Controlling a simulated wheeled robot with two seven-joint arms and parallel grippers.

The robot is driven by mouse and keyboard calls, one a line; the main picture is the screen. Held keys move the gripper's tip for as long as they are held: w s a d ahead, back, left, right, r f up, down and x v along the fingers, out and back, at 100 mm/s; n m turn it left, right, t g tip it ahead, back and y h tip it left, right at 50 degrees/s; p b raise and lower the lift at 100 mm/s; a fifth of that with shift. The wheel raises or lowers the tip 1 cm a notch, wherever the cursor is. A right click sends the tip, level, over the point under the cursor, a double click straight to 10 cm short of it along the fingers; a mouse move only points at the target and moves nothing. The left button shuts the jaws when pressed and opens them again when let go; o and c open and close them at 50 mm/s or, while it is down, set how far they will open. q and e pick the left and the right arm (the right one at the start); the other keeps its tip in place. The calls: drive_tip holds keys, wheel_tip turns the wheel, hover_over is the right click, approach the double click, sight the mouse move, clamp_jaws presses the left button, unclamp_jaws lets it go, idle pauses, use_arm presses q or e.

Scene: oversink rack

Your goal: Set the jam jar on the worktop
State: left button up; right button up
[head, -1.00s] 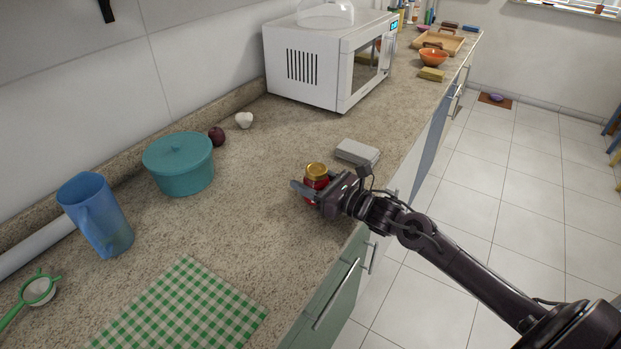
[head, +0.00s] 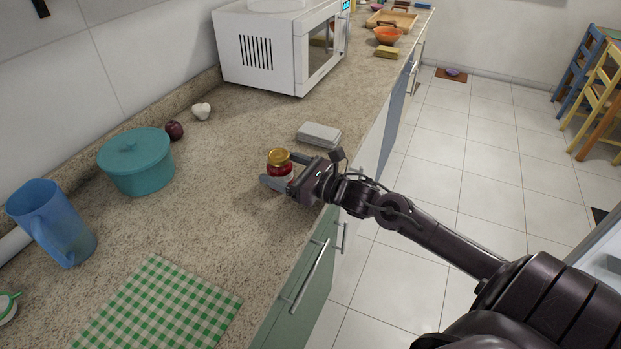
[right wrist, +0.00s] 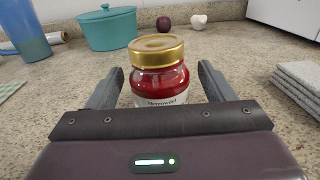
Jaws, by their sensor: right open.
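The jam jar (head: 279,166) has a gold lid and red contents, and stands upright on the speckled worktop (head: 215,220) near its front edge. It also shows in the right wrist view (right wrist: 159,78), where a white label is partly hidden by my gripper body. My right gripper (head: 282,170) is open, with one finger on each side of the jar. In the right wrist view (right wrist: 160,85) a gap shows between the jar and each finger. My left gripper is in neither view.
A folded grey cloth (head: 319,134) lies just behind the gripper. A teal pot (head: 136,163), a blue jug (head: 52,222) and a green checked cloth (head: 155,305) are to the left. A white microwave (head: 270,50) stands behind. The worktop between pot and jar is clear.

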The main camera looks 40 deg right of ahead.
drive_tip(key=v, duration=0.9)
drive_tip(key=shift+s+d, duration=0.1)
drive_tip(key=shift+s, duration=0.1)
idle(0.4)
